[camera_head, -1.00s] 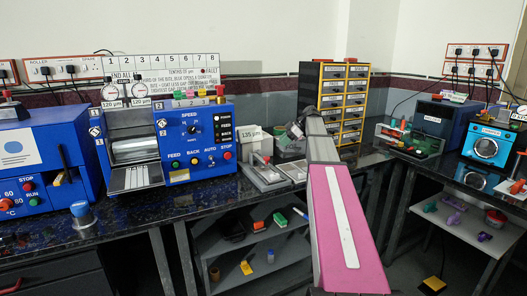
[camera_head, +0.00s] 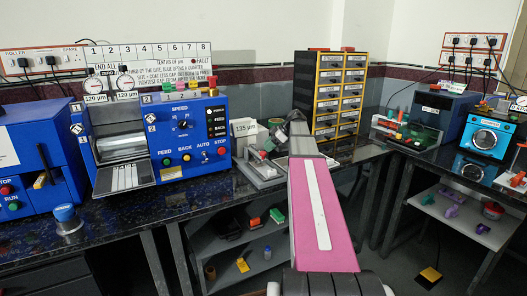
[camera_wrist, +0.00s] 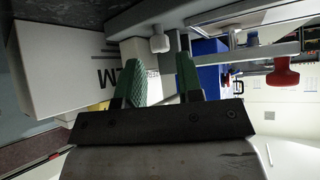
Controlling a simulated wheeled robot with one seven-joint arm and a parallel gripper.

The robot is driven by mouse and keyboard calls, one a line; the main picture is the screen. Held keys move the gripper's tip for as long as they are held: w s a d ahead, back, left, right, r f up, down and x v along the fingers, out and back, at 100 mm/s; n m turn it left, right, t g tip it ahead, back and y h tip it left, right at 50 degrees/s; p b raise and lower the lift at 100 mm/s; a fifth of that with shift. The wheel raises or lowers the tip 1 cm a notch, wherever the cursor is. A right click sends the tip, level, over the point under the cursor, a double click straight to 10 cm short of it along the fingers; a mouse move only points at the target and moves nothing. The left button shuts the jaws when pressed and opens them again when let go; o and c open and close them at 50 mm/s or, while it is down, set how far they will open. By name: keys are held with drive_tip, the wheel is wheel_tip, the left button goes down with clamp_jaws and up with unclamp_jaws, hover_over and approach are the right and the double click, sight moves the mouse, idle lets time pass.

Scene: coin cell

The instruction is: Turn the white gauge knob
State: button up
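A white knob (camera_wrist: 160,43) on a grey metal bar shows in the wrist view, beyond and between the green fingertips of my gripper (camera_wrist: 165,82). The fingers are apart, with nothing between them, and I see no contact with the knob. In the head view my gripper (camera_head: 271,142) is beside the right side of the blue roller machine (camera_head: 190,148), near the 135 µm stand. Two round dial gauges, the left one (camera_head: 95,85) and the right one (camera_head: 125,82), sit on top of the machine. I cannot make out the white knob in the head view.
A red knob (camera_wrist: 283,75) is at the right of the wrist view. A white box with dark lettering (camera_wrist: 60,75) lies close to the left finger. The drawer cabinet (camera_head: 330,97) stands behind my arm. Shelves (camera_head: 235,240) hold small items below the bench.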

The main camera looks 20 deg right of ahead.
drive_tip(key=shift+x, duration=1.6)
clamp_jaws()
drive_tip(key=shift+s+m+t, duration=0.25)
drive_tip(key=shift+m+t, duration=0.05)
drive_tip(key=shift+m, duration=0.2)
drive_tip(key=shift+m+t+h, duration=0.4)
drive_tip(key=shift+m+t, duration=0.4)
drive_tip(key=shift+m, duration=0.2)
drive_tip(key=shift+w, duration=0.1)
unclamp_jaws()
